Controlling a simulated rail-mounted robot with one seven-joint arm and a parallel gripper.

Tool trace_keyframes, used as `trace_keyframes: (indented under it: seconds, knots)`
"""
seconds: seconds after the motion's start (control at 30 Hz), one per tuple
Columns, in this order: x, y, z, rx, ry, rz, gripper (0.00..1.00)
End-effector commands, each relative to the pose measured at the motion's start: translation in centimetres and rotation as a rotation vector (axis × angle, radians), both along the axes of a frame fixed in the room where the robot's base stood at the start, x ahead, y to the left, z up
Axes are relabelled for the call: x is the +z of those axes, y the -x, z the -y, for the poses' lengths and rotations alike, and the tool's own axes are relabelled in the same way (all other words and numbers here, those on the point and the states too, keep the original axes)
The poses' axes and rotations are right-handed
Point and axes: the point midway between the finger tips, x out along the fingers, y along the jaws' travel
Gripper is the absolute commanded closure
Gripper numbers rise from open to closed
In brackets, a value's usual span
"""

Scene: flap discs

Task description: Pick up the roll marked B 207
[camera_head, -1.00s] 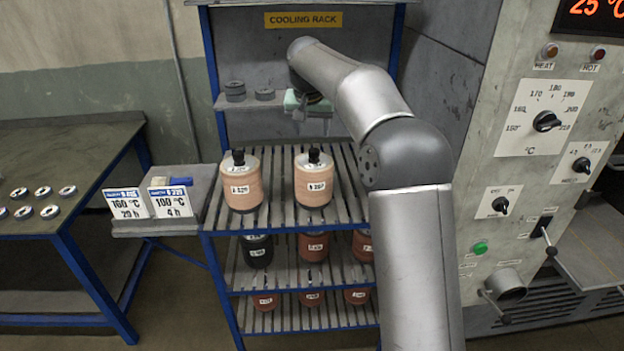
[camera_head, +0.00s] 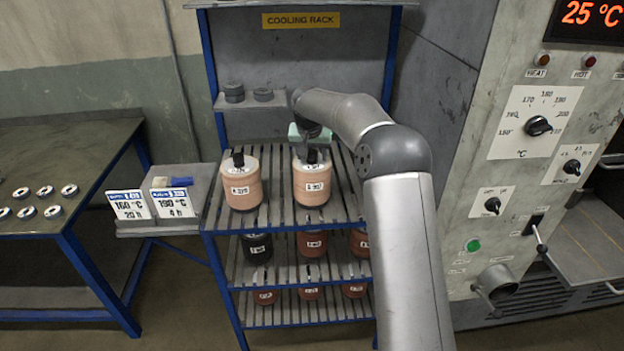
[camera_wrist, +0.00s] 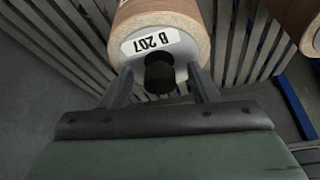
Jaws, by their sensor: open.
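The roll marked B 207 (camera_head: 312,184) is a tan cylinder with a pale top and a black knob, upright on the rack's top slatted shelf. In the wrist view its label on the roll (camera_wrist: 150,40) reads B 207, upside down. My gripper (camera_wrist: 160,85) is open, with one finger on each side of the black knob (camera_wrist: 159,76). I cannot tell whether the fingers touch it. In the head view my gripper (camera_head: 312,150) is over the roll's top and partly hides the knob.
A similar tan roll (camera_head: 241,184) stands to the left on the same shelf. Darker rolls (camera_head: 313,243) fill the lower shelves. Grey discs (camera_head: 234,92) lie on a small shelf behind. The oven panel (camera_head: 530,150) is at the right, and sign cards (camera_head: 150,203) stand at the left.

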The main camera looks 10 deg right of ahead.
Motion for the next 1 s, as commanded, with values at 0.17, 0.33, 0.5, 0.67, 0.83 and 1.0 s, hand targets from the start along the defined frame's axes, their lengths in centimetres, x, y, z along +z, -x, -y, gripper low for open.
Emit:
trace_keyframes:
  seconds: [0.17, 0.33, 0.5, 0.67, 0.83, 1.0]
  knots:
    - [0.00, 0.01, 0.01, 0.000, 0.000, 0.000, 0.65]
    - [0.01, 0.01, 0.01, 0.000, 0.000, 0.000, 1.00]
    - [0.03, 0.01, 0.01, 0.000, 0.000, 0.000, 1.00]
    - [0.04, 0.01, 0.01, 0.000, 0.000, 0.000, 1.00]
    - [0.06, 0.01, 0.00, 0.000, 0.000, 0.001, 1.00]
    - [0.07, 0.01, 0.01, 0.000, 0.000, 0.001, 1.00]
